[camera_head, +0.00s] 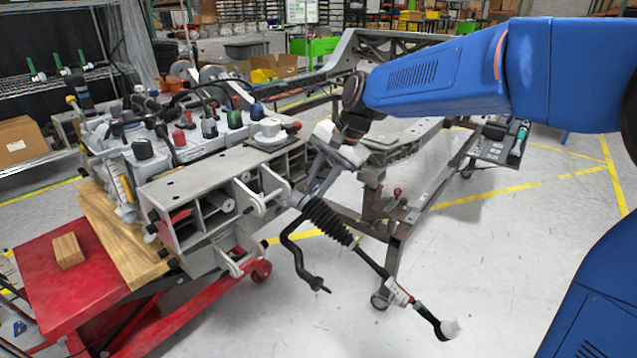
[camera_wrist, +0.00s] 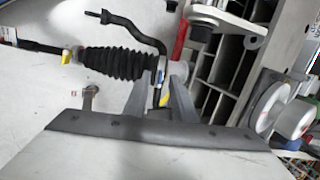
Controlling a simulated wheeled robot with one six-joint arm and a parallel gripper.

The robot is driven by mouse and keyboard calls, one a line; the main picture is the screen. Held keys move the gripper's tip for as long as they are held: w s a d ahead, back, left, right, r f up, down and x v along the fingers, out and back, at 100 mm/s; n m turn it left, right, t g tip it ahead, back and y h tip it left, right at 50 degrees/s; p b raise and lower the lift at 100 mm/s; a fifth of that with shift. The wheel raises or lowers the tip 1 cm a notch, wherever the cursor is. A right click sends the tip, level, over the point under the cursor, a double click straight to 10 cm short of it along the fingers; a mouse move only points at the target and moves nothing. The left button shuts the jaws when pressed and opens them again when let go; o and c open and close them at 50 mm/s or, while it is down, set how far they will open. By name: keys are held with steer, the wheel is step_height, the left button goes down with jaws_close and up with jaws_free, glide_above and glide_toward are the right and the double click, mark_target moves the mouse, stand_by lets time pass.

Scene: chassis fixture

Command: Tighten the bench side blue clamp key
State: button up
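My gripper (camera_head: 308,194) reaches down to the inner end of the black ribbed boot (camera_head: 326,219) at the front corner of the grey fixture block (camera_head: 188,186). In the wrist view, my two grey fingers (camera_wrist: 163,82) stand apart at the end of the boot (camera_wrist: 113,62). A small blue and yellow part (camera_wrist: 160,73) shows between or just beyond the fingertips. It may be the blue clamp key, but it is too small to be sure. I cannot tell whether the fingers touch it. In the head view, this part is not clearly visible.
A curved black arm (camera_head: 291,253) hangs beside the boot, and a rod (camera_head: 372,262) runs down right to a white-capped end. A brown frame (camera_head: 385,225) stands close behind.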

steer(key=shift+r, duration=0.1)
steer(key=v, duration=1.7)
steer(key=s+d+f+n+t+h, duration=0.1)
steer(key=s+d+f+n+h, duration=0.1)
steer(key=s+d+f, duration=0.8)
steer(key=s+d+f+n+t+h, duration=0.1)
steer(key=s+d+f+n, duration=0.3)
steer(key=s+d+f, duration=0.7)
steer(key=s+d+h, duration=0.1)
steer(key=s, duration=0.5)
steer(key=shift+s+f+t+h, duration=0.25)
steer(key=shift+f+t+h, duration=0.1)
steer(key=shift+t+h, duration=0.05)
